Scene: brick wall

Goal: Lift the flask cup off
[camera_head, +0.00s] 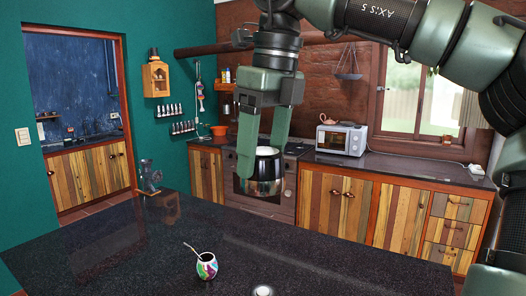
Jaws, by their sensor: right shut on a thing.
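My right gripper (262,160) hangs down from the top of the view and is shut on the flask cup (262,183). The cup is shiny, dark and silvery, with a pale top, and sits between the two fingers. It appears held in the air above the dark counter. A small round light-coloured top (263,291) shows at the bottom edge below it; it may be the flask, but most of it is out of view. My left gripper is not in view.
A colourful mate gourd with a metal straw (206,266) stands on the dark speckled counter (330,262), left of the round top. A dark figurine (150,177) stands at the counter's far left. The counter's right side is clear. Wooden cabinets and a toaster oven (342,139) are behind.

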